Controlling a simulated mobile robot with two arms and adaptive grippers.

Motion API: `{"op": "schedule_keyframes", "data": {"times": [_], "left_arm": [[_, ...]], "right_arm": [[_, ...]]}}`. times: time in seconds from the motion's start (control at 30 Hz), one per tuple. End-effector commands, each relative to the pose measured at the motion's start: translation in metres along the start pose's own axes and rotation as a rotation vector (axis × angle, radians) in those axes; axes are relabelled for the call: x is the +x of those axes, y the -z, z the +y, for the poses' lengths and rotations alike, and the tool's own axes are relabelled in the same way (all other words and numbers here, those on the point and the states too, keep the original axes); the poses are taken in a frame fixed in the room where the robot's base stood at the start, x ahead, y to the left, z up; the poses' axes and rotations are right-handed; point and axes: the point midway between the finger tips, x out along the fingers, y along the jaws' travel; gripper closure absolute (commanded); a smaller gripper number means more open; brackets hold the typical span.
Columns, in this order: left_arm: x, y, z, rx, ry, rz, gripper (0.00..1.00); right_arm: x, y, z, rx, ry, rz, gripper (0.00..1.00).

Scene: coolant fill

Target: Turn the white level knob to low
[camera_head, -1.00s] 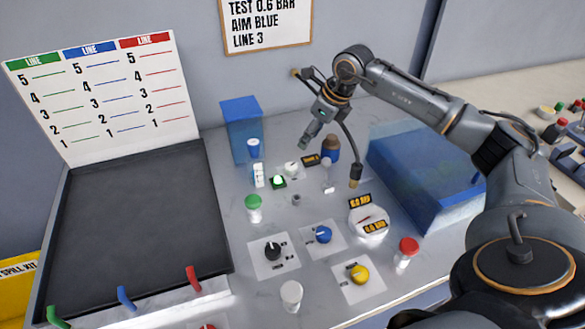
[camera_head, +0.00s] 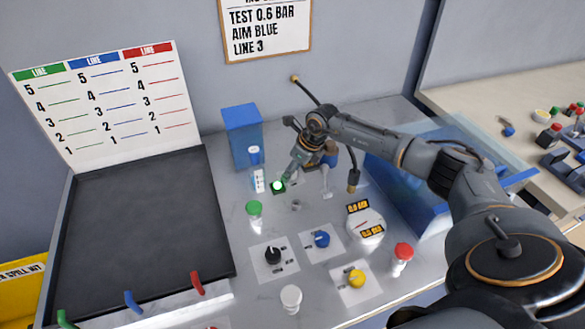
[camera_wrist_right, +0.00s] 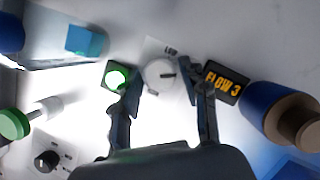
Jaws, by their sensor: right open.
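The white level knob (camera_wrist_right: 158,76) shows in the right wrist view on a pale plate, with a "LOW" label (camera_wrist_right: 170,50) above it. A dark mark on the knob points toward the right of that picture. My right gripper (camera_wrist_right: 161,70) is open, with one finger on each side of the knob. I cannot tell whether the fingers touch it. In the head view my right gripper (camera_head: 288,177) reaches down there and hides the knob. My left gripper is not in view.
A lit green button (camera_wrist_right: 116,77) sits close to one finger, and a "FLOW 3" display (camera_wrist_right: 222,82) close to the other. A blue bottle with a brown cap (camera_wrist_right: 298,125) stands nearby. Black (camera_head: 272,255), blue (camera_head: 321,239) and yellow (camera_head: 357,278) knobs are nearer the front.

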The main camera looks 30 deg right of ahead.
Motion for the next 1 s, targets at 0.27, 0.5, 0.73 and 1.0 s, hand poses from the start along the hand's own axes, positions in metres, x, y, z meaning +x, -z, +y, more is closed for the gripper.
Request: {"op": "schedule_keyframes", "data": {"times": [0.27,0.5,0.73,1.0], "left_arm": [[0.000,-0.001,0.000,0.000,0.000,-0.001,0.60],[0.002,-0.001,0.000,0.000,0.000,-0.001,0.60],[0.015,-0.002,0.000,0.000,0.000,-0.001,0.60],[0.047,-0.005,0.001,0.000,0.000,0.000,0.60]], "right_arm": [[0.000,0.000,0.000,0.000,0.000,0.000,0.82],[0.000,0.000,0.000,-0.004,-0.002,0.000,0.97],[0.003,0.001,-0.001,-0.061,-0.026,-0.001,0.97],[0.005,0.001,-0.003,-0.240,-0.099,-0.003,0.97]]}}
